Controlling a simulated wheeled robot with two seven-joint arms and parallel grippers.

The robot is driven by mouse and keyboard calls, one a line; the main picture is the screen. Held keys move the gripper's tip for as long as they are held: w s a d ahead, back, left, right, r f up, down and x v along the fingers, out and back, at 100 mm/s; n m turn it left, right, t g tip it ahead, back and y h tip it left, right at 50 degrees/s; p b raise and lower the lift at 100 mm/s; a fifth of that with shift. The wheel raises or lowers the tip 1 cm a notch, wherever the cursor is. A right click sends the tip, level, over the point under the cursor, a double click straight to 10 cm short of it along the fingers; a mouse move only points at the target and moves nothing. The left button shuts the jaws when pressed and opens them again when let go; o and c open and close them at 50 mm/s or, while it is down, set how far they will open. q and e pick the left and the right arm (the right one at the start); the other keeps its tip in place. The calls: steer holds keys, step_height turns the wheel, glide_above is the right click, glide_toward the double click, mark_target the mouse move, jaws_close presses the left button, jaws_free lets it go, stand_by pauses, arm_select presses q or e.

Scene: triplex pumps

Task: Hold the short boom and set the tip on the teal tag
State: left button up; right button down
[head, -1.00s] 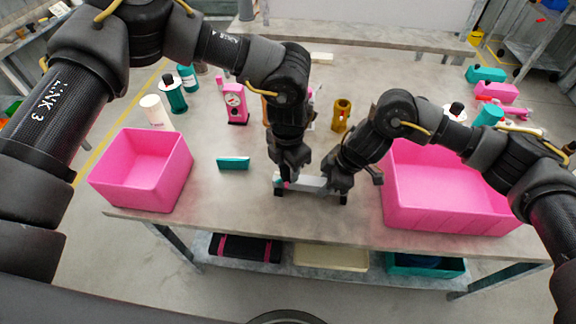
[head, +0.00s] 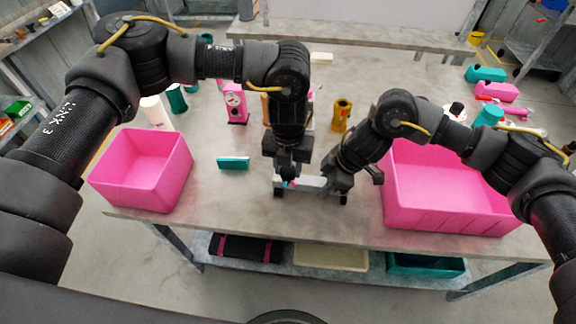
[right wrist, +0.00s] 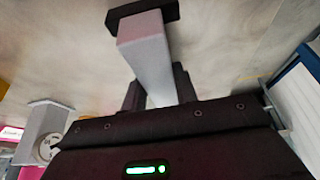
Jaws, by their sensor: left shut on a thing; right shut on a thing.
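A pale grey bar (head: 312,181) with black ends, which looks like the short boom, is low over the table's front middle. My right gripper (head: 328,183) is shut on it near its right end. In the right wrist view, the bar (right wrist: 155,60) runs out from between the fingers to a black end piece. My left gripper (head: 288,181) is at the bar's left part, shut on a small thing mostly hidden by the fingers. Specks of pink and teal show at its tip; I cannot tell whether the teal is the tag or whether the tip touches it.
A pink bin (head: 140,172) stands at the left and a larger pink bin (head: 455,205) at the right, close to my right arm. A teal block (head: 233,163) lies left of the bar. A pink device (head: 235,104) and a brass-coloured part (head: 341,115) stand behind.

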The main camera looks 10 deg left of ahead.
mark_target(288, 169)
arm_select(q)
steer(key=shift+n, duration=1)
steer(key=o, duration=1)
step_height(288, 169, up, 12)
